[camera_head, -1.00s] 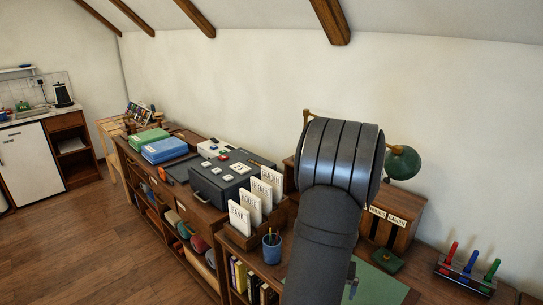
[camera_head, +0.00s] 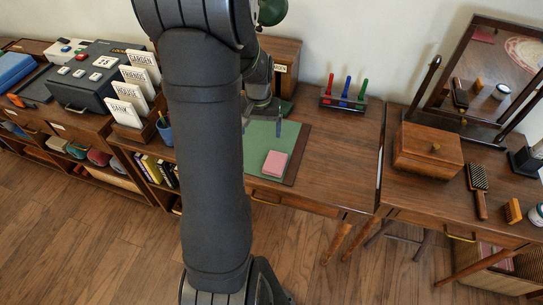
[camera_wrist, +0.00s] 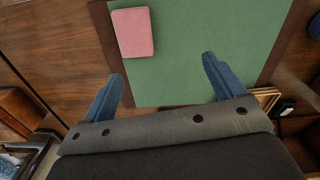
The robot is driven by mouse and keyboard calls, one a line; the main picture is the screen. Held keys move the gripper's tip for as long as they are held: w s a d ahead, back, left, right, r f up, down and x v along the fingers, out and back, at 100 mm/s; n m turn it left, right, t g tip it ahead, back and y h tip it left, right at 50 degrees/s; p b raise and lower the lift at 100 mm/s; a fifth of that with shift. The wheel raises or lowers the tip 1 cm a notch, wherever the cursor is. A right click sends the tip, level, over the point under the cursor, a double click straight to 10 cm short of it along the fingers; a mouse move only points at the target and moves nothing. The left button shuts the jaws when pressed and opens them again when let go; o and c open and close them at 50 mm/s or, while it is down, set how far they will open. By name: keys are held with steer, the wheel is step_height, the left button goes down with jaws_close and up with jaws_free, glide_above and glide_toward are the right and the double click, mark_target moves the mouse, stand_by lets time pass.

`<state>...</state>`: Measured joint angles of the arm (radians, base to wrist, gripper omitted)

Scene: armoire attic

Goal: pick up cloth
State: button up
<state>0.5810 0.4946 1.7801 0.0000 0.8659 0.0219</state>
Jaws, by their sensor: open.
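A pink rectangular pad with rounded corners (camera_head: 274,163) lies on the green desk mat (camera_head: 259,140). I cannot tell whether it is a folded cloth or a block of paper. It also shows at the top left of the wrist view (camera_wrist: 132,33), ahead of the left finger. My gripper (camera_head: 262,120) is over the back part of the mat. In the wrist view my gripper (camera_wrist: 163,68) is open, with only green mat showing between its fingers. Rolled coloured bundles (camera_head: 95,157) lie in the low shelf at left; their material is unclear.
A rack of coloured tools (camera_head: 344,99) stands behind the mat to the right. Card holders (camera_head: 128,100) and a pen cup (camera_head: 164,133) are at left. A wooden box (camera_head: 428,150), hairbrush (camera_head: 478,185) and mirror (camera_head: 495,70) occupy the right table. The desk right of the mat is clear.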

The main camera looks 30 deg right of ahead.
step_height(320, 180, up, 4)
steer(key=m, duration=0.2)
glide_above(276, 159)
steer(key=f, duration=1.1)
steer(key=shift+s+d, duration=0.1)
steer(key=shift+s, duration=0.2)
steer(key=shift+w+f, duration=0.15)
steer(key=shift+f, duration=1.3)
steer(key=shift+w+f, duration=0.1)
steer(key=shift+f, duration=1.3)
steer(key=c, duration=1.2)
steer(key=shift+o, duration=0.2)
steer(key=shift+r, duration=0.1)
steer(key=shift+r, duration=0.5)
steer(key=r, duration=0.3)
steer(key=shift+s+r, duration=0.25)
steer(key=shift+s, duration=0.05)
steer(key=s+d+r, duration=0.4)
steer(key=s+r, duration=0.2)
steer(key=s, duration=0.4)
steer(key=shift+s+r, duration=0.15)
steer(key=shift+r, duration=0.05)
